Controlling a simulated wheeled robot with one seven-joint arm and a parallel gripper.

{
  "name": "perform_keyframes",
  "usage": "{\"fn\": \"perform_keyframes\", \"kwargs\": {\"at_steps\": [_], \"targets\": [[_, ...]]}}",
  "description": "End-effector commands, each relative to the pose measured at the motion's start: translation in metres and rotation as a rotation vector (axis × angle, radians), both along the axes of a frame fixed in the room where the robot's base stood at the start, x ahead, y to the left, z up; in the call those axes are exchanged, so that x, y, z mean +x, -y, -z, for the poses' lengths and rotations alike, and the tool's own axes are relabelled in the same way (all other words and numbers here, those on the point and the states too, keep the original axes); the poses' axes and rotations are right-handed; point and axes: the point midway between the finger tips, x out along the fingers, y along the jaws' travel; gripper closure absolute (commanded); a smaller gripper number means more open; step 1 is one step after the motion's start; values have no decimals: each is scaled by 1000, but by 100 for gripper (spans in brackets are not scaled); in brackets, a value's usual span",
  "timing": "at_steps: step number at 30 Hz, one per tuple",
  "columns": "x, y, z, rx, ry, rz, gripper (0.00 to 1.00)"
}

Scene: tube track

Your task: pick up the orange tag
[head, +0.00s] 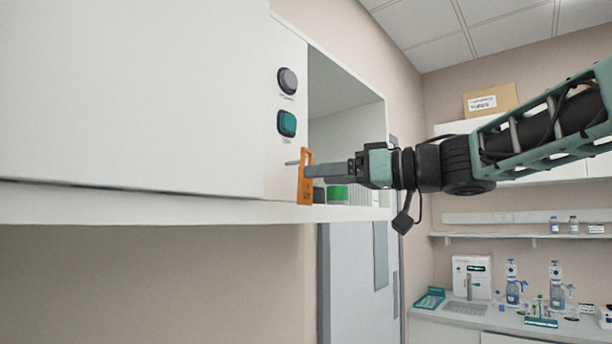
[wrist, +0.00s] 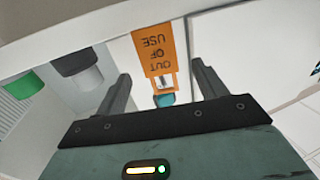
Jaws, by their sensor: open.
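The orange tag (head: 304,186) hangs upright from a thin metal peg (head: 291,163) on the white cabinet's side panel. In the wrist view the tag (wrist: 155,40) reads "OUT OF USE" upside down. My gripper (head: 311,171) reaches in from the right, level with the tag, its fingertips close to or overlapping the tag in the head view. In the wrist view my gripper (wrist: 161,70) is open, with one finger on each side of the tag. I cannot tell whether a finger touches it.
A teal button (head: 287,123) and a dark grey button (head: 287,81) sit above the tag on the panel. Inside the open cabinet bay, a green-topped container (head: 337,193) stands beside a grey-topped one (wrist: 75,62). The cabinet's bottom ledge (head: 200,208) runs below.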

Motion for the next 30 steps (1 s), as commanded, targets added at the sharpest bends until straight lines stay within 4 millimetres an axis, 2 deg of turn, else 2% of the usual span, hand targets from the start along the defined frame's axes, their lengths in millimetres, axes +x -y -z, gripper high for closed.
{"fn": "perform_keyframes", "kwargs": {"at_steps": [4,9,18,19,24,30], "targets": [[10,-18,-7,3,-3,-3,29],[21,-37,-6,1,-3,-2,29],[24,-42,-4,0,1,0,29],[24,-42,-4,1,0,0,32],[24,-42,-4,0,0,0,76],[24,-42,-4,0,0,0,80]]}}
